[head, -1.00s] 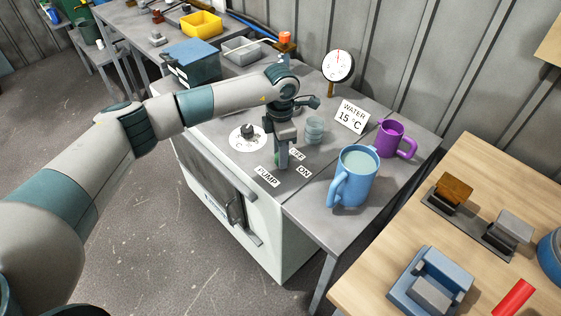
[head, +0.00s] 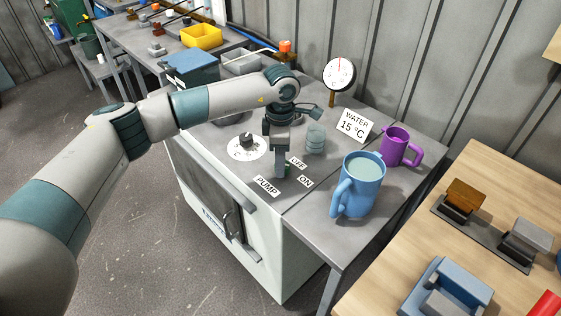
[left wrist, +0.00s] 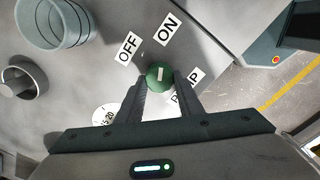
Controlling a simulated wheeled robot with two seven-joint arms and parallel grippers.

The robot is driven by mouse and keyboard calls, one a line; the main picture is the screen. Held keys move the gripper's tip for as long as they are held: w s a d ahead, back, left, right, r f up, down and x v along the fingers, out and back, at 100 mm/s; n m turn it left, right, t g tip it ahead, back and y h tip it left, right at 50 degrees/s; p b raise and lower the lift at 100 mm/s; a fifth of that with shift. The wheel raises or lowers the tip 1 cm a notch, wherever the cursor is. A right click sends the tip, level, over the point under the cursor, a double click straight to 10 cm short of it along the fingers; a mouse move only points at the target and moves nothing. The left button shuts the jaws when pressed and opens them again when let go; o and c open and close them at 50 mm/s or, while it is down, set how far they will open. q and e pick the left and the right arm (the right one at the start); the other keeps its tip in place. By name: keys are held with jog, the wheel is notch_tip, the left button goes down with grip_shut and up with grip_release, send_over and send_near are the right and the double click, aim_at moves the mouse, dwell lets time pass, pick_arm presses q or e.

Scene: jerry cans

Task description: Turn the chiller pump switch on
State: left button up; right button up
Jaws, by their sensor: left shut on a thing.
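The chiller pump switch is a small round green knob (left wrist: 160,77) with a white line, in the middle of the left wrist view. The line points roughly toward the ON label (left wrist: 168,28). The OFF label (left wrist: 128,48) is to its left, and the PUMP label (left wrist: 188,86) is partly hidden by a finger. My left gripper (left wrist: 161,84) points down with its fingers on either side of the knob, shut on it. In the head view the left gripper (head: 280,175) stands over the switch, covering most of it. My right gripper is not in view.
A clear glass (head: 316,139) and a dial knob (head: 247,141) stand close to the gripper. A blue mug (head: 360,185), a purple mug (head: 396,146), a water sign (head: 355,126) and a gauge (head: 339,75) are farther right. A wooden bench (head: 460,225) is at the right.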

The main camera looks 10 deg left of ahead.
pick_arm(q)
jog(key=shift+r, duration=0.1)
jog(key=o, duration=1.1)
jog(key=shift+c, duration=0.2)
jog(key=shift+r, duration=0.5)
notch_tip(320, 180, up, 16)
jog(key=b, duration=0.3)
jog(key=shift+r, duration=0.15)
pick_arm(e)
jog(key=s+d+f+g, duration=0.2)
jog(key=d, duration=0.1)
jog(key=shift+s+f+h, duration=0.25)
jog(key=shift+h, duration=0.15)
